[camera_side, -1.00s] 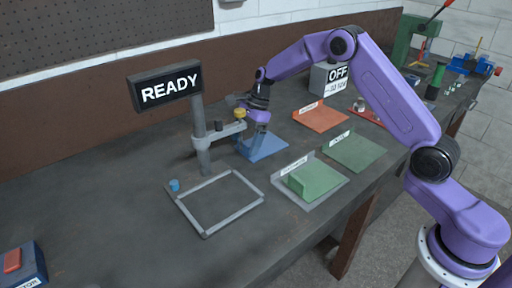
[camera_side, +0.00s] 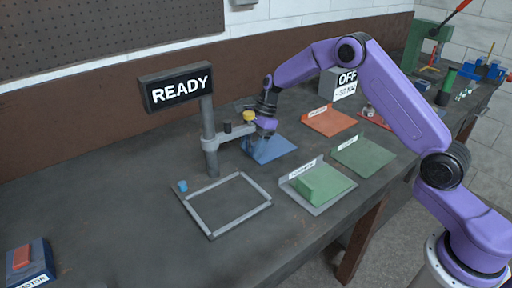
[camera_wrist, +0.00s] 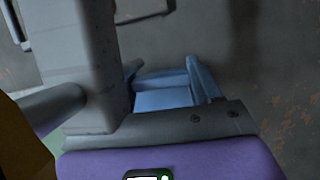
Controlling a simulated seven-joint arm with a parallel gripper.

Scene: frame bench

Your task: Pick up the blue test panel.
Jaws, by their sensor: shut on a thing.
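The blue test panel (camera_side: 274,149) lies flat on the bench behind the grey frame in the side view. My gripper (camera_side: 265,130) is low over its left part, beside the sign post. In the wrist view, blue surfaces (camera_wrist: 163,98) show just past the gripper's dark edge, with a blue upright piece at their right. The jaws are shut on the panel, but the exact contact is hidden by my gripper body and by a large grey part. I cannot see clear space between the panel and the bench.
The READY sign post (camera_side: 210,142), with a clamp arm and yellow knob (camera_side: 249,116), stands close left of my gripper. A grey square frame (camera_side: 208,232) lies in front. A grey tray (camera_side: 318,208) holds a green block (camera_side: 322,182). Orange (camera_side: 330,121) and dark green (camera_side: 363,157) panels lie right.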

